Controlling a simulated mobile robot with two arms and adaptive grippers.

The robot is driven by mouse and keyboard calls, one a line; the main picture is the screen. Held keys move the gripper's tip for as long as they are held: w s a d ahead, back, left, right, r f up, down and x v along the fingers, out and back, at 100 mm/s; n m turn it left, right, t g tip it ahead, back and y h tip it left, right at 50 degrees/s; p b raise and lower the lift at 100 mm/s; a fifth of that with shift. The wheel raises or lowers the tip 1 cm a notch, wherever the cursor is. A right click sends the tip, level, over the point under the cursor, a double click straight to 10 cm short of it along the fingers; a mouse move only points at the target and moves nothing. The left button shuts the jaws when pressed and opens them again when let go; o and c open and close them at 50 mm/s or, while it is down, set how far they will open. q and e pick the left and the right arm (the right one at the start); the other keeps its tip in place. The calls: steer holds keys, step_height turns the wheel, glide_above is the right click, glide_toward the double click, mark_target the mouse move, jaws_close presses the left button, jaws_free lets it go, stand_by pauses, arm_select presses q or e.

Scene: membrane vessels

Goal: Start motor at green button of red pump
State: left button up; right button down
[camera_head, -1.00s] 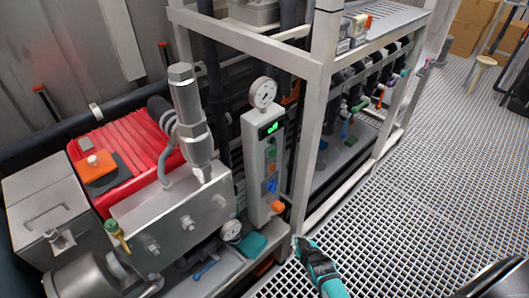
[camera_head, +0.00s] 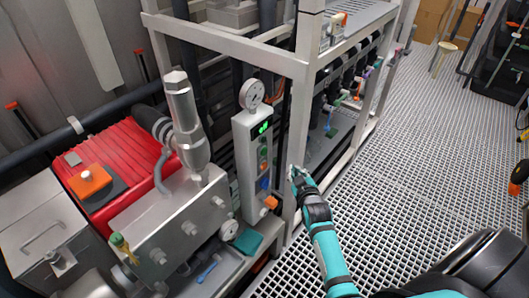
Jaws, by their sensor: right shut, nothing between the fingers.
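The red pump (camera_head: 128,158) with its ribbed cover stands at the left behind a grey metal block. A narrow light-grey control box (camera_head: 243,172) stands to its right, with a lit green display (camera_head: 264,127) at the top. Below the display are small buttons, among them a green button (camera_head: 263,141), an orange one, a blue one (camera_head: 264,184) and an orange knob (camera_head: 271,202) at the bottom. My right gripper (camera_head: 297,172) is shut and empty, to the right of the box's button face, apart from it in the picture. My left gripper is not in view.
A white frame post (camera_head: 299,130) rises close behind my right gripper. A round gauge (camera_head: 252,94) tops the control box. Open grating floor (camera_head: 400,130) lies to the right.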

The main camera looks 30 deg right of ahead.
mark_target(264, 151)
steer(key=shift+w, duration=0.1)
steer(key=w+a+b, duration=0.3)
steer(key=w+b, duration=0.1)
steer(key=w, duration=0.4)
steer(key=shift+a, duration=0.25)
stand_by(1.3)
steer(key=shift+w+a, duration=0.15)
steer(key=shift+w, duration=0.25)
steer(key=shift+w+a, duration=0.2)
steer(key=shift+w, duration=0.2)
stand_by(0.7)
steer(key=shift+s+r, duration=0.1)
steer(key=shift+s+d+p, duration=0.35)
steer(key=shift+s+p, duration=0.15)
steer(key=shift+s, duration=0.2)
